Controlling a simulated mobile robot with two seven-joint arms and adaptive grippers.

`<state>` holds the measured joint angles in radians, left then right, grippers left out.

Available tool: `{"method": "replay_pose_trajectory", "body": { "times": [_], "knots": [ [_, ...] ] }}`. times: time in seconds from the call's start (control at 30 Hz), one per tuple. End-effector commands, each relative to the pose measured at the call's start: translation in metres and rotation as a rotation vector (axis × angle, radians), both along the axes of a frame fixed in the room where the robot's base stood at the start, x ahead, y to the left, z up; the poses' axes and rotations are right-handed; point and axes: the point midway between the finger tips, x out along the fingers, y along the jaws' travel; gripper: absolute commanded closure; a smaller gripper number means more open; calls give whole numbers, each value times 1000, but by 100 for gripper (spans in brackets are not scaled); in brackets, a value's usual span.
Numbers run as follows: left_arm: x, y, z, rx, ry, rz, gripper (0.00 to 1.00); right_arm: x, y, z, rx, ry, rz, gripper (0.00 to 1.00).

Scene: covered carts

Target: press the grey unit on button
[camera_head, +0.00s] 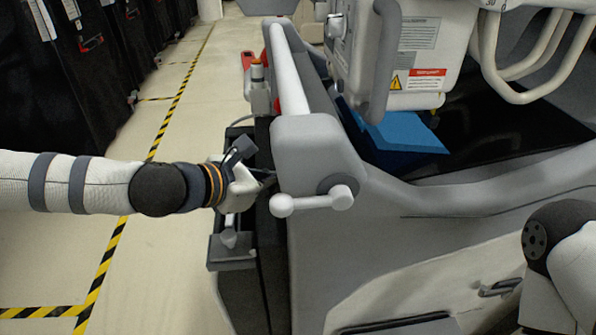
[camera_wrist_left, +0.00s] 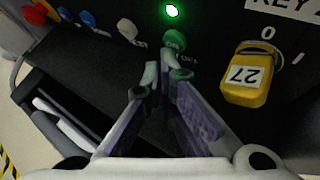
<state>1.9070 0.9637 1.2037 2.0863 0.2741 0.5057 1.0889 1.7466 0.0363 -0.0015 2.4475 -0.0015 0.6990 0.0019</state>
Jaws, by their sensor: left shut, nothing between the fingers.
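The grey unit (camera_head: 312,150) stands in the middle of the head view. Its dark control panel shows in the left wrist view (camera_wrist_left: 215,25). A round green button (camera_wrist_left: 175,40) sits on that panel, with a lit green lamp (camera_wrist_left: 172,10) above it. My left gripper (camera_wrist_left: 167,70) is shut and empty, its fingertips just below the green button. I cannot tell whether they touch it. In the head view my left gripper (camera_head: 262,181) reaches the unit's left side, and the button is hidden there. My right gripper is out of view.
A yellow key tag marked 27 (camera_wrist_left: 249,75) hangs right of the button. A white knob (camera_wrist_left: 127,28), blue knobs (camera_wrist_left: 88,19) and a red knob (camera_wrist_left: 35,14) lie left. The floor at left is clear.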

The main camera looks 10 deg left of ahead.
Motion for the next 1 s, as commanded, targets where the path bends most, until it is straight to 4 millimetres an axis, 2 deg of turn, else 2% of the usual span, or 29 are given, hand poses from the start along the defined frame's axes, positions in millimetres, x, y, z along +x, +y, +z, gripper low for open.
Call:
{"method": "replay_pose_trajectory", "body": {
  "times": [1.0],
  "knots": [
    [3,-8,0,-1,-1,0,100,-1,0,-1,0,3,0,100]
  ]
}}
